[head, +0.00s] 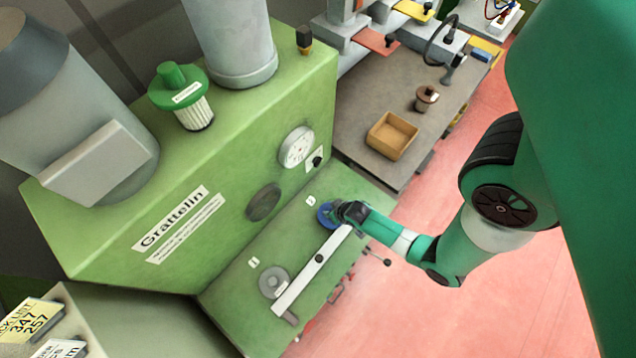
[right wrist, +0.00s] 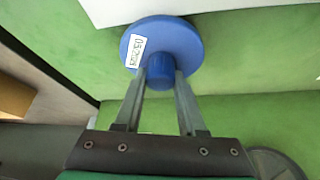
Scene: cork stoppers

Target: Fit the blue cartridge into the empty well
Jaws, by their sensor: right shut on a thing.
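The blue cartridge (head: 326,216) is at the far end of the green machine's low shelf, by a small label. In the right wrist view, it is a blue disc (right wrist: 178,38) with a white label and a central knob. My right gripper (head: 345,212) is shut on that knob; both fingers (right wrist: 161,76) flank it. No well opening shows under the disc; the disc and gripper cover that spot. I cannot tell whether the disc lies flush on the shelf. A grey round piece (head: 273,283) sits at the shelf's near end. My left gripper is not in view.
A green-capped filter (head: 181,98) stands on the machine. A wooden tray (head: 392,136) and a brown-capped cartridge (head: 426,98) are on the grey table behind. The machine's upright face borders the shelf.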

